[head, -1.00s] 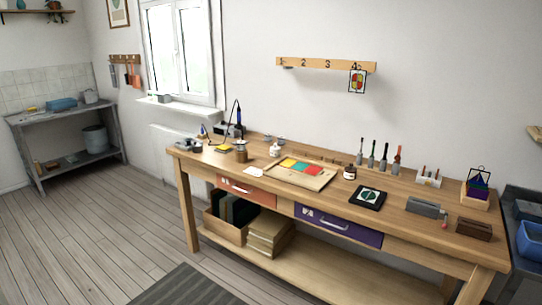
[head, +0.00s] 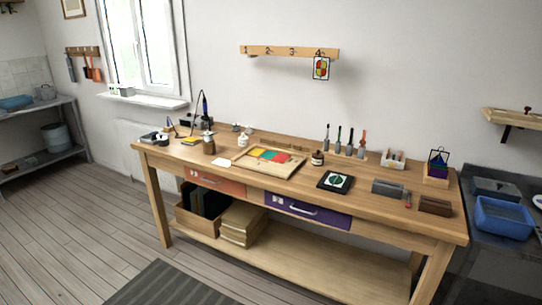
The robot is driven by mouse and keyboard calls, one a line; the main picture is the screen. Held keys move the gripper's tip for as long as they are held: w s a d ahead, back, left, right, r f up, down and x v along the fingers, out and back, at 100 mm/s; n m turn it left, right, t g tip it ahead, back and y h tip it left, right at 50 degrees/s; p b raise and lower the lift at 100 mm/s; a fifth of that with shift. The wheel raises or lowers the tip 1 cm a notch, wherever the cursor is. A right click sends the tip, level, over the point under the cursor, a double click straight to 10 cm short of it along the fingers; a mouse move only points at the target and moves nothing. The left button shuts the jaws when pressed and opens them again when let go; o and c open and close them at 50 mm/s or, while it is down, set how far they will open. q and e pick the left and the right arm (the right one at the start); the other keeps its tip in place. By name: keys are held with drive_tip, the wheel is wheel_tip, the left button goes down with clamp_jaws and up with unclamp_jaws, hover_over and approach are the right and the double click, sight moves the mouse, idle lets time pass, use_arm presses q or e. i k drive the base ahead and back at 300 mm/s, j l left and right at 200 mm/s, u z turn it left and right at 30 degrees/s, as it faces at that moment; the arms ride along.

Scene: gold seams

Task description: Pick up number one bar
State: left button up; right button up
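Neither of my grippers is in view. No bar marked with a one can be made out at this size. A wooden wall rail (head: 290,51) carries the numbers 1 to 4, and a small colored glass panel (head: 321,68) hangs under the 4. On the right part of the wooden workbench (head: 330,200) lie a grey block (head: 387,188) and a dark brown block (head: 435,206). I cannot tell whether either is the bar. A wooden tray (head: 246,163) with yellow, teal and red pieces lies mid-bench.
Several upright tools (head: 350,142), a dark square with a green and white disc (head: 335,182) and bottles stand on the bench. An orange drawer (head: 214,182) and a purple drawer (head: 307,210) are beneath. A blue bin (head: 504,218) sits right. Floor in front is mostly clear.

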sight(269, 141)
drive_tip(key=z, duration=0.4)
drive_tip(key=i+j+z, duration=0.15)
drive_tip(key=j+z, duration=0.25)
drive_tip(key=i+j+z, duration=0.1)
drive_tip(key=j+z, duration=1.05)
drive_tip(key=j, duration=0.2)
